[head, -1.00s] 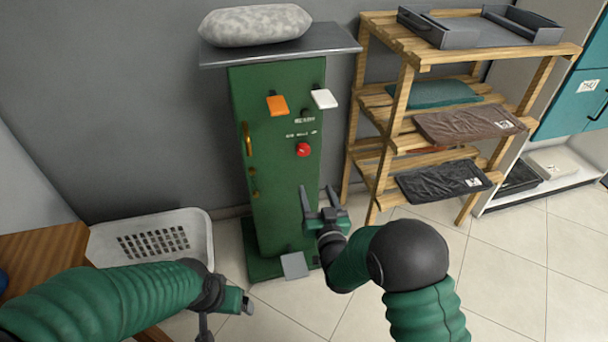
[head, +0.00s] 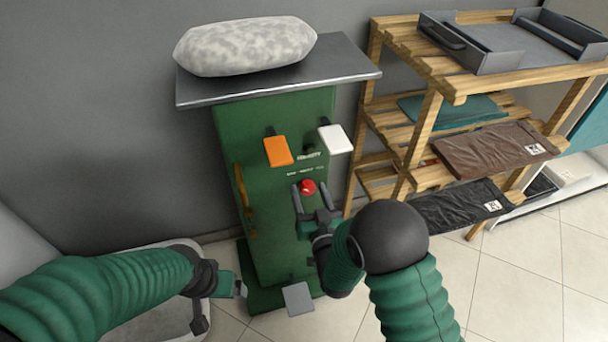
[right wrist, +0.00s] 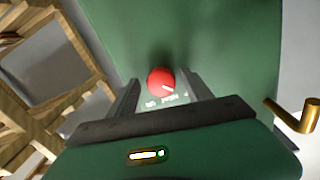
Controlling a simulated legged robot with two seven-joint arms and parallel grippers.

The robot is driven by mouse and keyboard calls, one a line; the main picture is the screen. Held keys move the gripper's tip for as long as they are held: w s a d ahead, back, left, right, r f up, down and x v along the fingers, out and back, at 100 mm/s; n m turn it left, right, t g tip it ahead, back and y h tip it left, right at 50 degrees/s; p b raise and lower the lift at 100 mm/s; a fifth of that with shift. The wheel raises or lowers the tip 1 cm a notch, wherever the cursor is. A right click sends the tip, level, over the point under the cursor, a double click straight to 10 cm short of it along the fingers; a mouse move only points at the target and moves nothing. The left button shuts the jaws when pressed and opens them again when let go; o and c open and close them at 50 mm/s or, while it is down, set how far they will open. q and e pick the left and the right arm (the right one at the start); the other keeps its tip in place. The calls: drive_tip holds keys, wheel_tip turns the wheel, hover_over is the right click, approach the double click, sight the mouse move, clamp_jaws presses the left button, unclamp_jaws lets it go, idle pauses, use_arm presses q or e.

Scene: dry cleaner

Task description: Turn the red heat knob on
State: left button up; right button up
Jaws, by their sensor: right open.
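The red heat knob (head: 308,187) is on the front of the green press cabinet (head: 285,235), below an orange lever and a white lever. In the right wrist view the knob (right wrist: 161,81) shows a white pointer mark, with small white lettering beside it. My right gripper (head: 311,192) is open, its two fingers pointing at the panel on either side of the knob. In the wrist view the knob sits between and just beyond the fingertips; I cannot tell whether they touch it. My left gripper (head: 232,287) is low at the left, away from the knob; its jaws are unclear.
The orange lever (head: 278,151) and white lever (head: 335,139) stick out above the knob. A metal top (head: 340,65) bears a grey padded cushion (head: 245,45). A wooden shelf (head: 430,110) with folded garments stands at the right. A grey pedal (head: 298,298) is at the cabinet's foot.

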drive_tip(key=shift+w+a+r, duration=0.1)
drive_tip(key=shift+w+a, duration=0.05)
drive_tip(key=shift+w, duration=0.05)
use_arm(q)
drive_tip(key=shift+w+a, duration=0.15)
drive_tip(key=shift+w, duration=0.05)
drive_tip(key=shift+r, duration=0.1)
use_arm(e)
drive_tip(key=shift+s, duration=0.1)
drive_tip(key=shift+c, duration=1.2)
clamp_jaws()
